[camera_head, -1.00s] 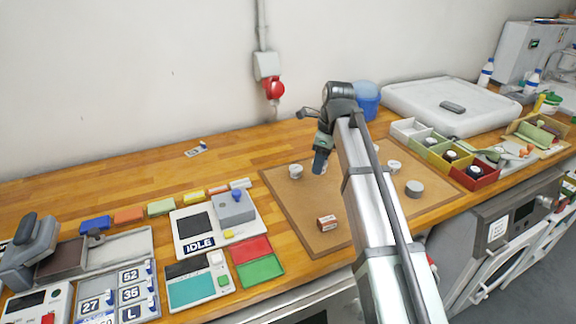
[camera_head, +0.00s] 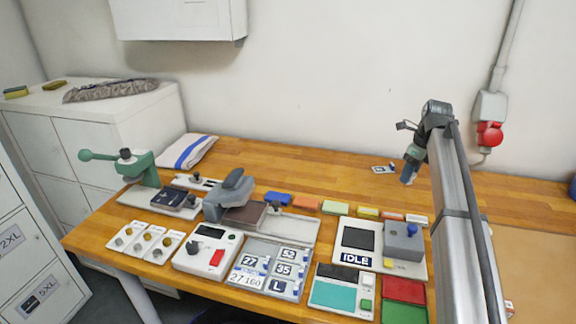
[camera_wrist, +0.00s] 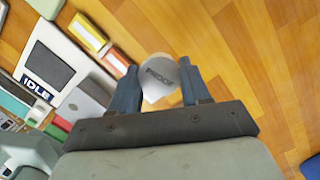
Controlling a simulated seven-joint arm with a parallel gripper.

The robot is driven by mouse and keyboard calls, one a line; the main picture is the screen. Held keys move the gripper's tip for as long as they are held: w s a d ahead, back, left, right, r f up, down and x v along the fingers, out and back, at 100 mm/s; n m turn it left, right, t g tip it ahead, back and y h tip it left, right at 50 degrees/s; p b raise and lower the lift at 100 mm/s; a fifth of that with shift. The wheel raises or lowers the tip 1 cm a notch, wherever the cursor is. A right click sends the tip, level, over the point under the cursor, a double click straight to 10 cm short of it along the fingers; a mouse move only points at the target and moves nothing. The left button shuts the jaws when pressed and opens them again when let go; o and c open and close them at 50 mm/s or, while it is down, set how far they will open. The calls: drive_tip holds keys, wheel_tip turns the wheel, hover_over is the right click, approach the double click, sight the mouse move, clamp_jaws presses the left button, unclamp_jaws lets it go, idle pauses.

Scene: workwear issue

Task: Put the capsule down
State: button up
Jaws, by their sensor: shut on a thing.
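My gripper (camera_head: 408,178) is above the wooden worktop, toward the back right in the head view. In the wrist view my gripper (camera_wrist: 160,88) is shut on a round, pale grey-white capsule (camera_wrist: 159,72) with dark lettering on its face. The capsule sits between the two blue-grey fingertips. Wooden tabletop shows beyond it.
The device marked IDLE (camera_head: 357,238) stands left of my arm, with a red tray (camera_head: 404,289) in front. Coloured blocks (camera_head: 333,207) line up behind it. Bare worktop (camera_head: 320,172) extends to the left; a brown mat (camera_head: 535,262) lies right.

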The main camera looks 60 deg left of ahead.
drive_tip(key=w+a+r+m, duration=0.1)
drive_tip(key=w+a+m, duration=0.1)
drive_tip(key=w+a, duration=0.3)
drive_tip(key=shift+w+m, duration=0.2)
drive_tip(key=shift+m, duration=0.2)
drive_tip(key=shift+f, duration=4.95)
drive_tip(key=o, duration=1)
drive_tip(key=shift+f, duration=0.1)
drive_tip(key=shift+o, duration=0.2)
wheel_tip(320, 180, up, 12)
drive_tip(key=d, duration=0.1)
drive_tip(key=shift+d, duration=0.4)
